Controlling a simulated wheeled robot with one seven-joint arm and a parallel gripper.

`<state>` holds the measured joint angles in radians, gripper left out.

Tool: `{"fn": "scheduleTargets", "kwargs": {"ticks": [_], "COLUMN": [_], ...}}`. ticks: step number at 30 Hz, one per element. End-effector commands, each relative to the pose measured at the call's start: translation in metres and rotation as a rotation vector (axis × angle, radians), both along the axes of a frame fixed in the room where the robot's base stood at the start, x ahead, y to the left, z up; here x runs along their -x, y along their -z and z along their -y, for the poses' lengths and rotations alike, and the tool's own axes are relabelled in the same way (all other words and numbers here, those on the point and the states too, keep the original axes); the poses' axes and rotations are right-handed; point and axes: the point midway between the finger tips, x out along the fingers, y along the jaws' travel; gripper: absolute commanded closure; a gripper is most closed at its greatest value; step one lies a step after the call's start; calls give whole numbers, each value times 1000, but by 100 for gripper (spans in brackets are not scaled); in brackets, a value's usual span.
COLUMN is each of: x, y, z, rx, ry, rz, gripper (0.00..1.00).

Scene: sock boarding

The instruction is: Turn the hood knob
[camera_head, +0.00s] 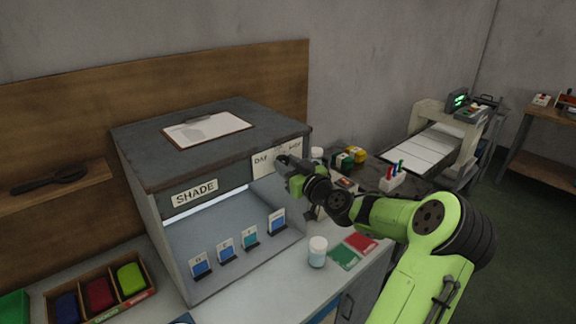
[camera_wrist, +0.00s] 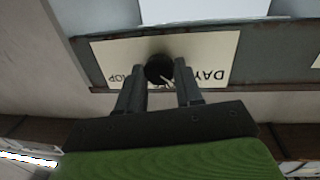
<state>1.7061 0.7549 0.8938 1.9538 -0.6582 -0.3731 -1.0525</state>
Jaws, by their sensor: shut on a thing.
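The hood (camera_head: 180,158) is a grey box with a "SHADE" label, seen in the head view. Its knob (camera_wrist: 159,68) is a small dark round piece on a cream plate (camera_wrist: 108,50). In the wrist view the plate reads "DAY" on one side and a partly hidden word ending in "OP" on the other, upside down. My gripper (camera_wrist: 160,82) is at the knob, with a finger on each side, shut on it. In the head view my gripper (camera_head: 284,163) covers the knob and part of the plate.
A clipboard (camera_head: 207,129) lies on top of the hood. Several blue-marked cards (camera_head: 225,247) stand inside it. A white jar (camera_head: 317,252) and green and red cards (camera_head: 344,257) lie in front. A box of coloured cloths (camera_head: 100,292) is at lower left.

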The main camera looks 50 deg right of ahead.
Motion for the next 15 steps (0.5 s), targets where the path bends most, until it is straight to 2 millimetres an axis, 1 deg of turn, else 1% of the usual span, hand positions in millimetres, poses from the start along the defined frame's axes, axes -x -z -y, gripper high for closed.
{"fn": "scheduleTargets", "kwargs": {"ticks": [8,15], "x": [0,0], "y": [-2,-3], "z": [0,1], "rx": [-125,-335], "ry": [0,1], "rz": [13,36], "gripper": [95,95]}}
